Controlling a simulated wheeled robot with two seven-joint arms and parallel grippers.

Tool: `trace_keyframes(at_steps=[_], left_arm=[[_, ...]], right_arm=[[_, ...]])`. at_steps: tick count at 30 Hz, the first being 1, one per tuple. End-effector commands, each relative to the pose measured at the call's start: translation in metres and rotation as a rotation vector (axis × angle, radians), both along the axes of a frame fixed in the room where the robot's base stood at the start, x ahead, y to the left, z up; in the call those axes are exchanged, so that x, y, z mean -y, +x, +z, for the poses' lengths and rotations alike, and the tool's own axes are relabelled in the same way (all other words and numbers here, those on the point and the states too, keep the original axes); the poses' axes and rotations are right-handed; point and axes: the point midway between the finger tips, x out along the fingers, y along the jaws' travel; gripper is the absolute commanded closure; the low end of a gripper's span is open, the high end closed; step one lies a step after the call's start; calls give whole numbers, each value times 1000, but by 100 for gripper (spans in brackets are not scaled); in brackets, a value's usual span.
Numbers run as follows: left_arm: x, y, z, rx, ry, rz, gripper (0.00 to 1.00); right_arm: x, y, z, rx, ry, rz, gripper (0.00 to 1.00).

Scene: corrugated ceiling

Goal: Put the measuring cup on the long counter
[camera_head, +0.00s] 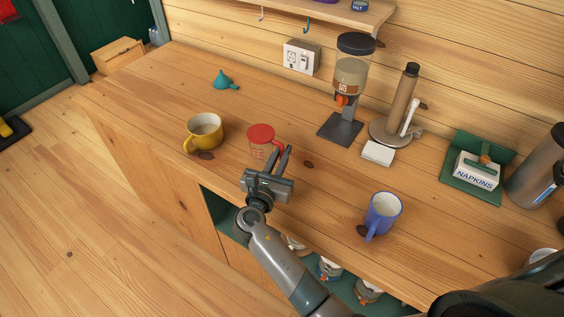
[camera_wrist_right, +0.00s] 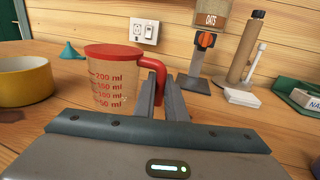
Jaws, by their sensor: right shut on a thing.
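The measuring cup (camera_head: 258,146) is clear with red volume marks, a red top and a red handle. It is upright on the wooden long counter (camera_head: 330,188), beside the yellow mug. My right gripper (camera_head: 281,157) reaches in from the front of the counter and is shut on the cup's handle. In the right wrist view the cup (camera_wrist_right: 108,80) shows left of the fingers, and the red handle (camera_wrist_right: 150,62) runs down between the fingertips (camera_wrist_right: 160,85). Whether the cup's base touches the counter is hard to tell. My left gripper is not in view.
A yellow mug (camera_head: 204,132) stands left of the cup, and a blue mug (camera_head: 382,214) stands to the right. A teal funnel (camera_head: 224,81), an oats dispenser (camera_head: 350,80), a paper towel holder (camera_head: 400,105) and a napkin box (camera_head: 477,171) stand farther back. Counter between the cup and blue mug is clear.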

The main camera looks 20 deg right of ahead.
Motion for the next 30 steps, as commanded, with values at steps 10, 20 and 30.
trace_keyframes(at_steps=[10,20,30], left_arm=[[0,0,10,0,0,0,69],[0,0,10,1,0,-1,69],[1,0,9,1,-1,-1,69]], right_arm=[[1,0,-32,-3,-4,-1,100],[0,0,-39,1,-1,0,100],[0,0,-42,-1,-1,0,70]])
